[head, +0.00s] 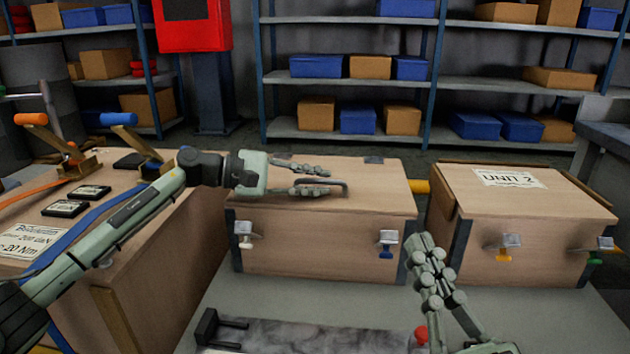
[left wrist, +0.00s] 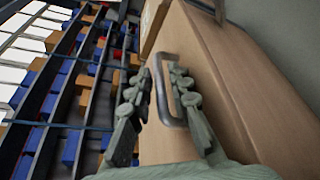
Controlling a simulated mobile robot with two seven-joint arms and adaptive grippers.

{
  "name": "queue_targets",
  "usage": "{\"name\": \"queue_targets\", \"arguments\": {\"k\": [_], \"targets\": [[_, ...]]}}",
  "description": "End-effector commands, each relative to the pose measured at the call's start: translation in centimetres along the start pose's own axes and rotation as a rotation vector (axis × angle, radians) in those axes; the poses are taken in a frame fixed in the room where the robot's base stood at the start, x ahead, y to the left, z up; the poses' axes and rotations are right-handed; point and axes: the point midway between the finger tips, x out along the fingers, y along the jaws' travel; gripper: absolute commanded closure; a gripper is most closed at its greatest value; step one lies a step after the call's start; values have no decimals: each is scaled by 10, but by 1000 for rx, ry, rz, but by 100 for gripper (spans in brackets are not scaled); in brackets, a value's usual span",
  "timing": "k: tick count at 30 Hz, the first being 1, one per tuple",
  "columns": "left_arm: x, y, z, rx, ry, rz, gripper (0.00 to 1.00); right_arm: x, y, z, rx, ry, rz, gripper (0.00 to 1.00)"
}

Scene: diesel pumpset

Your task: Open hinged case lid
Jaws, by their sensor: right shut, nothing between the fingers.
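The middle wooden case (head: 310,243) stands with its lid (head: 362,180) closed. A dark U-shaped handle (head: 335,184) lies on top of the lid; it also shows in the left wrist view (left wrist: 162,100). My left gripper (head: 326,180) is open at the handle, one finger on either side of it in the left wrist view (left wrist: 158,75); contact cannot be told. The front has a latch with a pale yellow knob (head: 244,238) and one with a blue knob (head: 387,244). My right gripper (head: 422,245) is shut and empty, low in front of the case's right end.
A second case marked UNIT 2 (head: 530,200) stands at the right. At the left, a wooden crate (head: 160,265) bears blue and orange straps and buckles. Shelves (head: 470,83) stand behind.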

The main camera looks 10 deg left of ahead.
Motion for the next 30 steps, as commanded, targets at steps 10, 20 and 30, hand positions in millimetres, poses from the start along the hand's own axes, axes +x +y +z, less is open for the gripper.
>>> {"name": "queue_targets", "arguments": {"k": [10, 20, 30], "targets": [[0, 0, 0, -1, 0, 0, 96, 0, 0, 0, 0, 0, 0, 100], [0, 0, 0, -1, 0, 1, 100, 0, 0, 0, 0, -1, 0, 100], [-2, 11, 4, -34, 0, -12, 100, 0, -1, 6, 1, -45, -1, 100]]}}
